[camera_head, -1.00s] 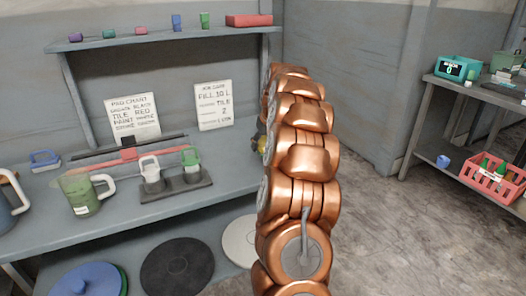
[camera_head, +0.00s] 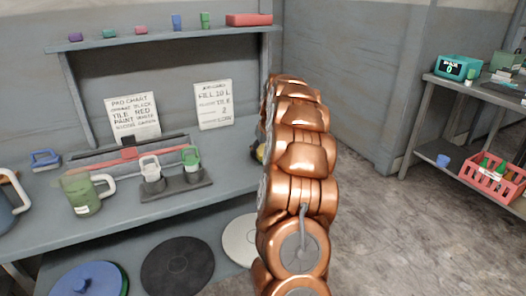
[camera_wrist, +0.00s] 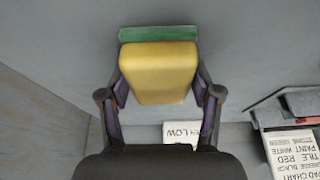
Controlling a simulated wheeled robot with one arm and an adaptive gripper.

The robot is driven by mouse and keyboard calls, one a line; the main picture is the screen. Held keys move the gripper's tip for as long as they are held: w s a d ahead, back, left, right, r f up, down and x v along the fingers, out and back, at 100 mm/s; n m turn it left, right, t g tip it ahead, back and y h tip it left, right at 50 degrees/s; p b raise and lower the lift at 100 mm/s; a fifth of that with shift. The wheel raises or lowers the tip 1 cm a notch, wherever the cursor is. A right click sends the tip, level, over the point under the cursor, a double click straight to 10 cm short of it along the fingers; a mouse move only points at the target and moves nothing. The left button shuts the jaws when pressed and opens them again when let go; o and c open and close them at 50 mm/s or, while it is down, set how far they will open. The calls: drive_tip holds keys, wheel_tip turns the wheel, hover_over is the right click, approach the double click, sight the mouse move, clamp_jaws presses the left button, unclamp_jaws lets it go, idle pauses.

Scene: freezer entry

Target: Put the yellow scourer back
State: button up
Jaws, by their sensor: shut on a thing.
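The yellow scourer (camera_wrist: 158,70) is a thick yellow block with a green layer (camera_wrist: 158,33) along its far side. In the wrist view it sits between the two fingers of my gripper (camera_wrist: 159,84), which is shut on it. A plain grey surface lies behind it; I cannot tell whether they touch. In the head view my copper arm hides most of the gripper, and only a small yellow patch (camera_head: 259,153) shows at the arm's left edge, by the right end of the bench (camera_head: 228,160).
A white card (camera_wrist: 181,132) ending in "LOW" is partly hidden behind my gripper. The bench holds a green jug (camera_head: 84,194), a dark caddy (camera_head: 176,190) and two signs. A shelf (camera_head: 150,42) with small blocks runs above. A red crate (camera_head: 492,180) stands at right.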

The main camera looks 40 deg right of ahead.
drive_tip(key=shift+f, duration=0.15)
drive_tip(key=o, duration=1.1)
drive_tip(key=v, duration=1.2)
